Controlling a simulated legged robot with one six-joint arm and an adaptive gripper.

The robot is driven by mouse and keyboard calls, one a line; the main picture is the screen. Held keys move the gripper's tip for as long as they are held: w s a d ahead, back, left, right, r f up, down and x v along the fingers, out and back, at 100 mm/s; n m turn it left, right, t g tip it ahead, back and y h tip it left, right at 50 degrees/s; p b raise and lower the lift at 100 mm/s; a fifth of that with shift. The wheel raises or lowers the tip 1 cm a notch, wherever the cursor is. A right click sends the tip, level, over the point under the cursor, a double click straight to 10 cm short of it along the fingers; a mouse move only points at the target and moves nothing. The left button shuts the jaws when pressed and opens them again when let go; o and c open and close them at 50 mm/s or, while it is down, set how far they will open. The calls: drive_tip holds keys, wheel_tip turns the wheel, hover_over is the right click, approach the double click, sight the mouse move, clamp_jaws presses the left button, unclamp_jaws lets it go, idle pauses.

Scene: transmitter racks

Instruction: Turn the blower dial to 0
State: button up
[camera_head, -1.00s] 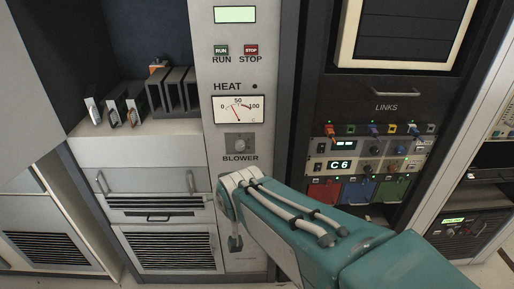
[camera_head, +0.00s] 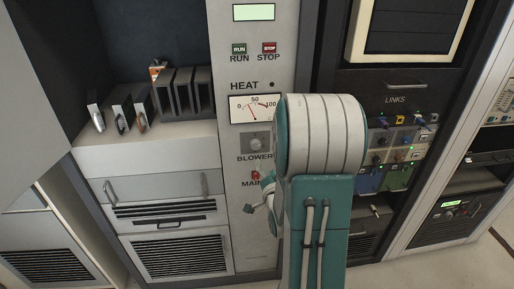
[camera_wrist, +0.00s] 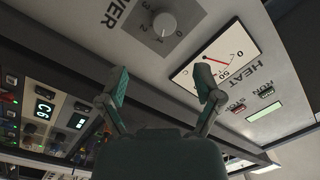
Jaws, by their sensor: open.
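The blower dial (camera_head: 256,144) is a small grey round knob on a dark square plate, below the heat meter on the pale panel.
The heat meter (camera_head: 255,108) is above the dial, with the green RUN button (camera_head: 239,48) and red STOP button (camera_head: 269,47) higher. The links rack (camera_head: 400,140) is at right, partly behind my arm. Several dark modules (camera_head: 180,92) stand on the left shelf.

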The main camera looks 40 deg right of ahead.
sight(256, 147)
drive_tip(key=x, duration=1)
drive_tip(key=shift+w+a, duration=0.1)
drive_tip(key=shift+w, duration=0.3)
drive_tip(key=shift+a, duration=0.1)
drive_tip(key=c, duration=1.2)
